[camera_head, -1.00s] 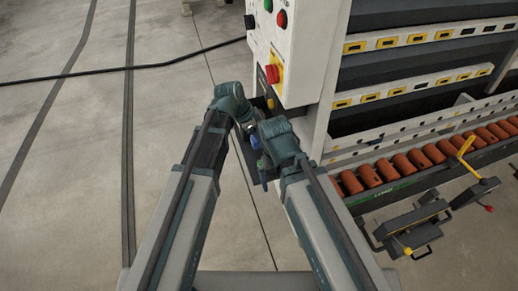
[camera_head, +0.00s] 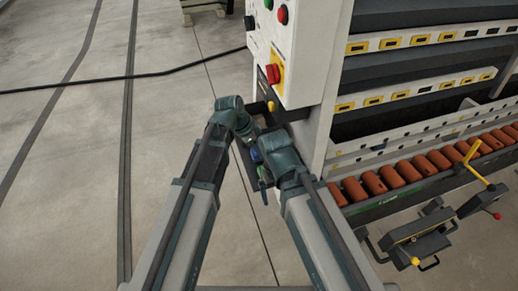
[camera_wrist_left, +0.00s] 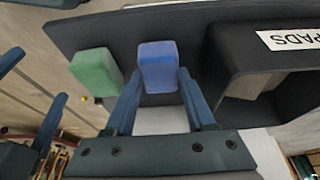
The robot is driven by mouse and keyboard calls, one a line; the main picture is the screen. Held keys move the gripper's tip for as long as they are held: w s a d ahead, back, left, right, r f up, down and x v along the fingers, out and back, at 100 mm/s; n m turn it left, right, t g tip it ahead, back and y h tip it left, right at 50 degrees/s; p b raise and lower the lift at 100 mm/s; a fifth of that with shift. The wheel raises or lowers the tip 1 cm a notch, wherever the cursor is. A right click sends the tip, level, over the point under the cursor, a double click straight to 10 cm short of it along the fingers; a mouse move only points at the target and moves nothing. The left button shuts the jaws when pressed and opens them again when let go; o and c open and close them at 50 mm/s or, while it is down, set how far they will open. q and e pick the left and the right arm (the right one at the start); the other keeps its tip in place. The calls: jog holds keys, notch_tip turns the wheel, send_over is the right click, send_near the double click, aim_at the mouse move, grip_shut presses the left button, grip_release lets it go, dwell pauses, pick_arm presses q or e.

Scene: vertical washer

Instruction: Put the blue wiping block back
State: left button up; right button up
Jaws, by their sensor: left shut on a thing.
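My left gripper (camera_wrist_left: 158,82) is shut on the blue wiping block (camera_wrist_left: 157,62), with one finger on each side of it, in the left wrist view. The block is in front of a dark tray (camera_wrist_left: 185,28); I cannot tell whether it touches the tray. A green block (camera_wrist_left: 95,70) is beside it at the tray's edge. A dark bin labelled PADS (camera_wrist_left: 285,70) stands to the right. My right gripper (camera_wrist_left: 32,90) is at the left edge of that view, its fingers apart and empty. In the head view my wrists largely hide the tray (camera_head: 246,172).
A white control panel (camera_head: 288,45) with a red-yellow switch (camera_head: 273,71) rises just behind my grippers. The roller conveyor (camera_head: 420,164) is to the right.

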pick_arm(q)
jog(key=o, duration=1.2)
jog(key=shift+r, duration=0.15)
jog(key=shift+a+r+p, duration=0.15)
jog(key=shift+r+p, duration=0.4)
jog(key=shift+p, duration=0.3)
jog(key=p+v, duration=1)
jog(key=v, duration=0.1)
jog(key=shift+f, duration=0.1)
jog(key=shift+f, duration=0.2)
jog(key=b+x, duration=1.1)
jog(key=x, duration=0.1)
jog(key=shift+b, duration=0.3)
